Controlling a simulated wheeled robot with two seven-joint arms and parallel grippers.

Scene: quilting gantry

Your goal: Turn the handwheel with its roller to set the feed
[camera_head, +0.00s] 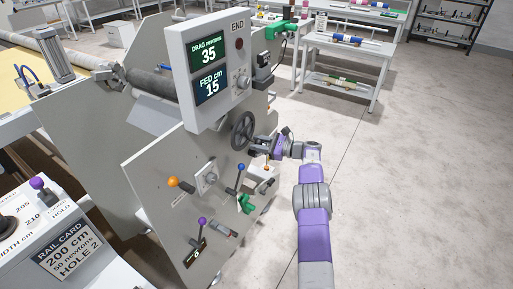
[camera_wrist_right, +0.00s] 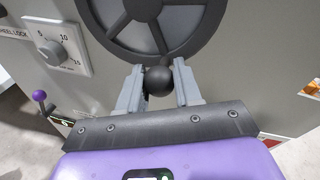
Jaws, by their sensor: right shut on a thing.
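The dark handwheel (camera_head: 243,130) stands on the side plate of the grey machine, below the display box. In the right wrist view the lower part of the handwheel (camera_wrist_right: 148,22) fills the top, with its spokes showing. A round black knob (camera_wrist_right: 158,80) sits at the wheel's lower rim. My right gripper (camera_wrist_right: 159,84) is shut on this knob, one grey finger on each side. In the head view my right gripper (camera_head: 256,143) reaches the wheel's right lower edge from the right. My left gripper is not in view.
The display box (camera_head: 218,70) reads DRAG newtons 35 and FED cm 15. Levers with orange (camera_head: 173,182), blue (camera_head: 242,167) and purple (camera_head: 202,221) knobs stick out below the wheel. A dial (camera_wrist_right: 57,50) sits left of the wheel. Open floor (camera_head: 420,170) lies right.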

